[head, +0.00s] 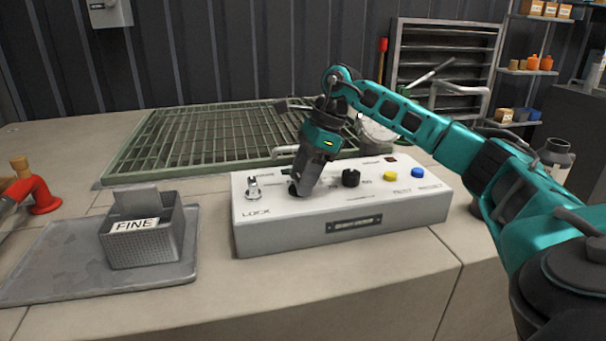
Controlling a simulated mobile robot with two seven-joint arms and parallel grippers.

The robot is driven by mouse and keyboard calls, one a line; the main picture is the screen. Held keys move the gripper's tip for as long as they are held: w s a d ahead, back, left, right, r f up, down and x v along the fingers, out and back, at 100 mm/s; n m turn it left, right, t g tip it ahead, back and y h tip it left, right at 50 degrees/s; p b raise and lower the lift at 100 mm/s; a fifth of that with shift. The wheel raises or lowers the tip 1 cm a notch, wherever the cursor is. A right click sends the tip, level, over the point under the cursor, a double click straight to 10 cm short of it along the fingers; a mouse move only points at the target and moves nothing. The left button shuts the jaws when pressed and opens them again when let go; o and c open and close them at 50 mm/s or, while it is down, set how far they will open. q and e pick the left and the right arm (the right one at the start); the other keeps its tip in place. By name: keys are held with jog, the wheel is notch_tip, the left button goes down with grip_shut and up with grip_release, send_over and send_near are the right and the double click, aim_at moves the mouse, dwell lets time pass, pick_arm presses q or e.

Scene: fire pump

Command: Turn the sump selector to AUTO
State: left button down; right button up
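A white control box (344,242) stands on the counter, with small labels too blurred to read, apart from LOCK at its left end. A metal key switch (253,188) sits above that word. A black rotary knob (351,178) stands near the middle of its top. I cannot tell which control is the sump selector. My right gripper (298,190) points down onto the panel between key switch and knob. Its fingertips are at the panel surface and hide what is under them, so I cannot tell whether they are open or hold something. My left gripper is not in view.
Yellow (390,176) and blue (417,172) buttons sit right of the knob. A grey basket marked FINE (145,245) stands on a grey tray (60,262) at left. A green grating (215,135) lies behind the box. The front counter is clear.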

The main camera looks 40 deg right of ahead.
jog(key=c, duration=0.6)
jog(key=shift+o, duration=0.2)
jog(key=shift+m, duration=0.3)
jog(key=m+t+p, duration=0.1)
jog(key=m, duration=0.1)
jog(key=shift+s+r+m+h+p, duration=0.1)
jog(key=shift+s+m+h+p, duration=0.05)
jog(key=shift+m+h+p, duration=0.25)
jog(key=m+t+h+p, duration=0.1)
jog(key=m, duration=0.2)
jog(key=shift+a+m, duration=0.15)
jog(key=shift+m, duration=0.15)
jog(key=m, duration=0.2)
jog(key=m+h, duration=0.1)
jog(key=m, duration=0.1)
jog(key=shift+a+h+p, duration=0.1)
jog(key=shift+h+p, duration=0.2)
jog(key=shift+p, duration=0.1)
jog(key=shift+m, duration=0.4)
